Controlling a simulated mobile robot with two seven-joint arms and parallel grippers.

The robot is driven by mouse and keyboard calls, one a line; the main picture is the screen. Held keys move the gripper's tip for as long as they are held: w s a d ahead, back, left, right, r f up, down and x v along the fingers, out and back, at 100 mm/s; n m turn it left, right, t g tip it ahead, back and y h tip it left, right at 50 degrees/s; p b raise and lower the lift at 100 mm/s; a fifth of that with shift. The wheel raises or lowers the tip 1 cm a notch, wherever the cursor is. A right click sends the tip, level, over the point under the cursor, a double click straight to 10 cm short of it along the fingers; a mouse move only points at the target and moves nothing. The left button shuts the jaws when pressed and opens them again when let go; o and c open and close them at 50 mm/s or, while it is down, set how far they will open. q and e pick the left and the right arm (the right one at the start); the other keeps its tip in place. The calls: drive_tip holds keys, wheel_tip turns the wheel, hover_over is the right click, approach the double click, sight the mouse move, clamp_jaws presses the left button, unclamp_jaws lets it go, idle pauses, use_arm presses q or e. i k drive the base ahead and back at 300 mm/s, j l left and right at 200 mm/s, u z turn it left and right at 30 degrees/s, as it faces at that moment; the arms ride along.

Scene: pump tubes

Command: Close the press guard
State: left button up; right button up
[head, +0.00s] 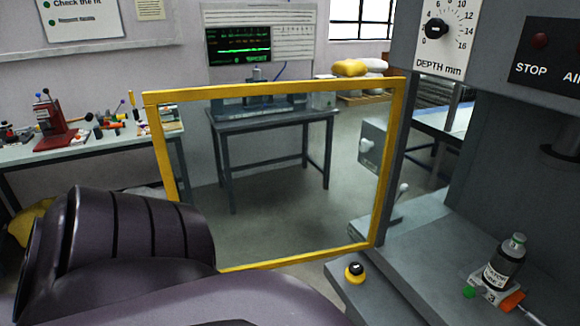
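The press guard (275,89) is a clear panel in a yellow frame. It stands open, swung out to the left from the grey press (424,240), with its right edge beside the press's front post. The press opening at right is uncovered. A dark bottle (504,262) with a label stands upright in a small holder (487,291) on the press bed. A dark purple link of my arm fills the lower left and hides the guard's lower left corner. Neither gripper shows.
A yellow-ringed black button (355,271) sits on the press's front ledge. A depth dial (437,29) and a STOP panel (545,58) are above. A grey table (270,116) shows through the guard. A cluttered bench (90,146) is at left.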

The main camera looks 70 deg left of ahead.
sight(151, 100)
drive_tip(key=k+j+z, duration=0.1)
drive_tip(key=k+j, duration=0.25)
drive_tip(key=k+j+z, duration=0.1)
drive_tip(key=k+j, duration=0.2)
drive_tip(key=k, duration=0.25)
drive_tip(key=k+j+z, duration=0.1)
drive_tip(key=k+j, duration=0.2)
drive_tip(key=k, duration=0.15)
drive_tip(key=k+j+z, duration=0.2)
drive_tip(key=k+j, duration=0.35)
drive_tip(key=k+j+z, duration=0.1)
drive_tip(key=j, duration=0.3)
drive_tip(key=k+j+z, duration=0.1)
drive_tip(key=k+j, duration=0.15)
drive_tip(key=j, duration=0.15)
drive_tip(key=j+z, duration=0.1)
drive_tip(key=j, duration=0.3)
drive_tip(key=k+j, duration=0.1)
drive_tip(key=j, duration=0.35)
drive_tip(key=j+z, duration=0.2)
drive_tip(key=j, duration=1.25)
drive_tip(key=i, duration=0.05)
